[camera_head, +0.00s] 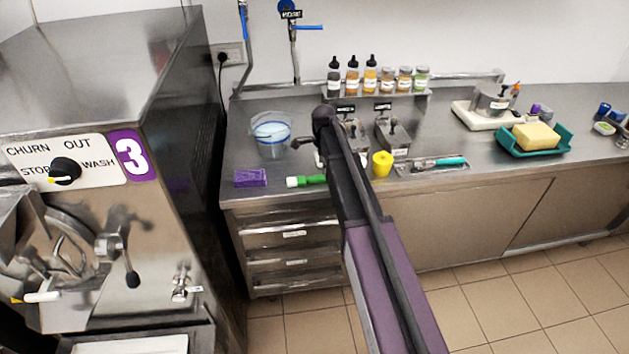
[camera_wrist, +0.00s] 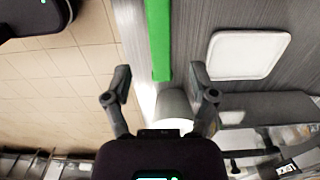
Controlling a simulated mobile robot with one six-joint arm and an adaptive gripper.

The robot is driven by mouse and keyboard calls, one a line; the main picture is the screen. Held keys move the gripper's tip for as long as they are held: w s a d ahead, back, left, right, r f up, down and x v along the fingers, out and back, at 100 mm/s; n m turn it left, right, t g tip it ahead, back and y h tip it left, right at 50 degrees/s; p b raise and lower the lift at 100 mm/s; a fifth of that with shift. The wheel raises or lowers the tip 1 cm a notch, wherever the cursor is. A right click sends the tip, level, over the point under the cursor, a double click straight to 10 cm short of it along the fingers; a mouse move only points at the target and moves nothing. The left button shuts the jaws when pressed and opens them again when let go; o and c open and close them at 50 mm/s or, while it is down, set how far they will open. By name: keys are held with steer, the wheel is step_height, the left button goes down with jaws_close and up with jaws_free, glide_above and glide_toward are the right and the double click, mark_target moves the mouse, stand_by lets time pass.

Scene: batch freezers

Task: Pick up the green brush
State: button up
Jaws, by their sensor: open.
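The green brush (camera_head: 312,180) lies near the front edge of the steel counter, left of my arm, with a white end to the left. In the wrist view its long green handle (camera_wrist: 159,38) runs down from the top edge toward the space between my fingers. A pale, rounded piece (camera_wrist: 174,104) shows just beyond the end of the green; I cannot tell if it belongs to the brush. My gripper (camera_wrist: 161,86) is open, with one finger on each side of the brush's line and nothing held. In the head view my arm mostly hides the gripper.
A purple block (camera_head: 250,178) and a clear bucket (camera_head: 271,133) stand left of the brush. A yellow cup (camera_head: 382,163) and a tray with a teal-handled tool (camera_head: 450,162) are to the right. The counter edge drops to tiled floor (camera_wrist: 55,75).

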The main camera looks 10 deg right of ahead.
mark_target(322, 176)
steer(key=shift+a+f+b, duration=0.1)
steer(key=shift+f+b, duration=2.35)
steer(key=shift+f, duration=0.1)
jaws_close()
